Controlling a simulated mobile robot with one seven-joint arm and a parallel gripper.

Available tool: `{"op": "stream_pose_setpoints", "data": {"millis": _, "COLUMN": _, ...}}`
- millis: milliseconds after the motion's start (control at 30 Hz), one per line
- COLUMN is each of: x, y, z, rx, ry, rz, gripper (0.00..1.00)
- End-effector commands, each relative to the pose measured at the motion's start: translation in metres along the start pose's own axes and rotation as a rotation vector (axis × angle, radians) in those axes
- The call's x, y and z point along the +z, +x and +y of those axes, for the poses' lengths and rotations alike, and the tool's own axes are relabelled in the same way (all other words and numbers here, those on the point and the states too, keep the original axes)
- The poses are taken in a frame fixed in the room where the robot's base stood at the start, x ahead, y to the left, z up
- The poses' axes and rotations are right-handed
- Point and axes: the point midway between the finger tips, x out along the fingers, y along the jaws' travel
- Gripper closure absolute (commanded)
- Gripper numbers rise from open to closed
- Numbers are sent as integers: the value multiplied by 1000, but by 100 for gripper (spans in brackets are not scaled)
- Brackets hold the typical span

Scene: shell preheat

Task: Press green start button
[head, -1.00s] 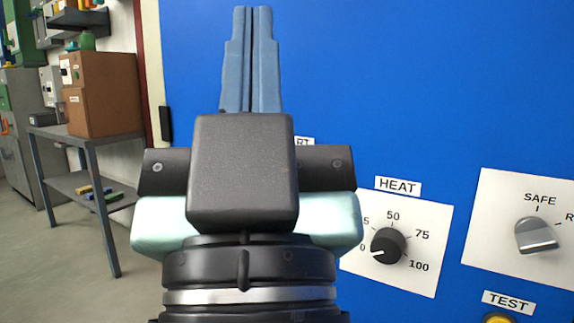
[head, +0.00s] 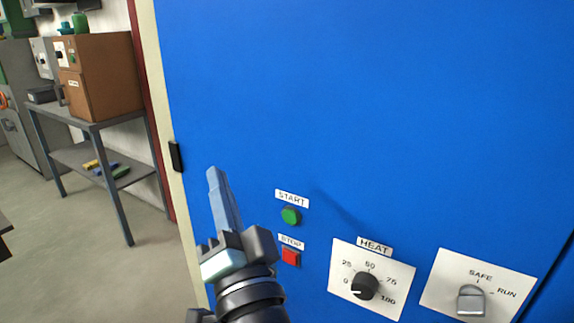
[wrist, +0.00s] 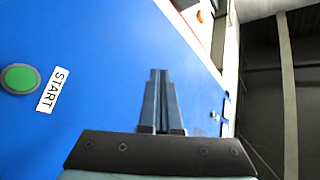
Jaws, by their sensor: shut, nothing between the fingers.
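The green start button (head: 291,215) sits on the blue panel (head: 400,120) just below a white START label (head: 292,198) in the head view. In the wrist view the green button (wrist: 19,79) shows at the left edge beside its label (wrist: 53,89). My gripper (head: 213,172) is shut and empty, with its fingertips up and to the left of the button in the head view. In the wrist view the fingers (wrist: 159,75) lie to the right of the button, apart from it. Whether the fingertips touch the panel I cannot tell.
A red stop button (head: 291,257) is directly below the green one. To the right are the HEAT dial (head: 365,286), pointing near 0, and the SAFE/RUN knob (head: 471,300). A grey table with a brown box (head: 100,75) stands at the left.

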Motion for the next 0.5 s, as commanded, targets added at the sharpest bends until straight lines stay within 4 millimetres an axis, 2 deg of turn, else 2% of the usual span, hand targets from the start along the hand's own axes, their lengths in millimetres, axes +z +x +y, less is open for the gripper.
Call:
{"op": "stream_pose_setpoints", "data": {"millis": 67, "x": -3, "y": 9, "z": -1, "rx": 42, "ry": 164, "rz": -37, "gripper": 100}}
{"op": "stream_pose_setpoints", "data": {"millis": 267, "x": 12, "y": 1, "z": 22, "rx": 162, "ry": 583, "rz": -66, "gripper": 100}}
{"op": "stream_pose_setpoints", "data": {"millis": 500, "x": 28, "y": -35, "z": 50, "rx": 348, "ry": 1055, "rz": 3, "gripper": 100}}
